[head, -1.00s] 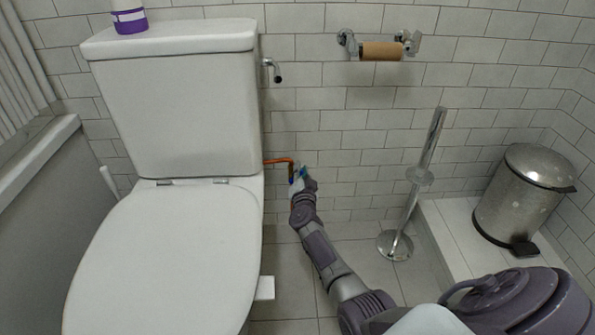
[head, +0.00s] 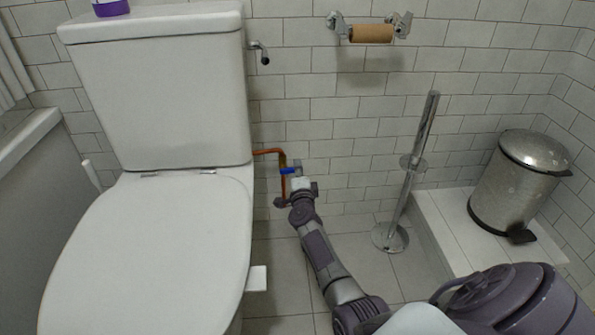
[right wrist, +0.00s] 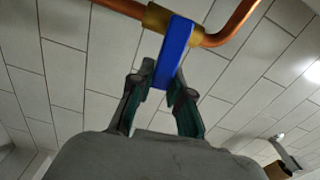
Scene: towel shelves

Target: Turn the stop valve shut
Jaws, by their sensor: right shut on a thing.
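The stop valve is a brass body (right wrist: 158,17) on a copper pipe (right wrist: 238,22), with a flat blue lever handle (right wrist: 174,50). In the head view the copper pipe (head: 268,151) leaves the wall side of the toilet and bends down, and the blue handle (head: 288,171) lies across its vertical part. My right gripper (right wrist: 162,86) is shut on the blue handle's free end, one finger on each side. In the head view the right gripper (head: 296,187) is just below the handle and hides part of the pipe. My left gripper is not in view.
The toilet (head: 150,240) stands close on the left. A chrome brush stand (head: 391,238) stands to the right of my right arm, and a metal pedal bin (head: 518,185) on a raised tiled ledge (head: 455,235). A paper roll holder (head: 340,27) is on the wall above.

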